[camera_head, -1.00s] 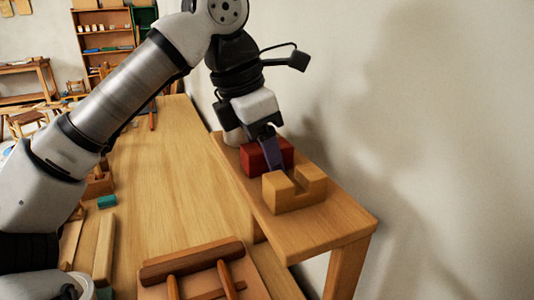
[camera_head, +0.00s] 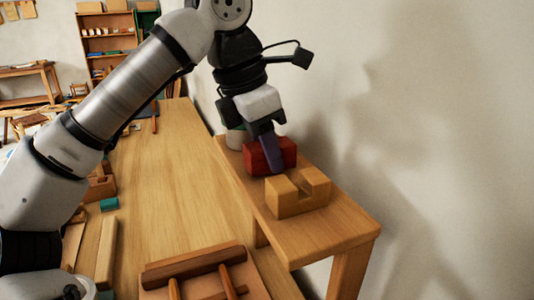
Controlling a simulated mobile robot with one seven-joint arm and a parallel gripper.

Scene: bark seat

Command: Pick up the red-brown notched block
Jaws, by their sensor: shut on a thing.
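The red-brown notched block (camera_head: 284,160) is on or just above the narrow raised wooden shelf (camera_head: 330,228) along the wall. My gripper (camera_head: 268,155) points down at it and is shut on it. One purple-grey finger shows against the block's near side; the other finger is hidden. The block's notch is mostly covered by the gripper. I cannot tell whether the block's underside touches the shelf.
A yellow-tan notched block (camera_head: 298,195) sits on the shelf just in front of the red one. A pale round object (camera_head: 236,140) stands behind it. The wall is close on the right. The lower bench (camera_head: 170,170) has clear room in its middle.

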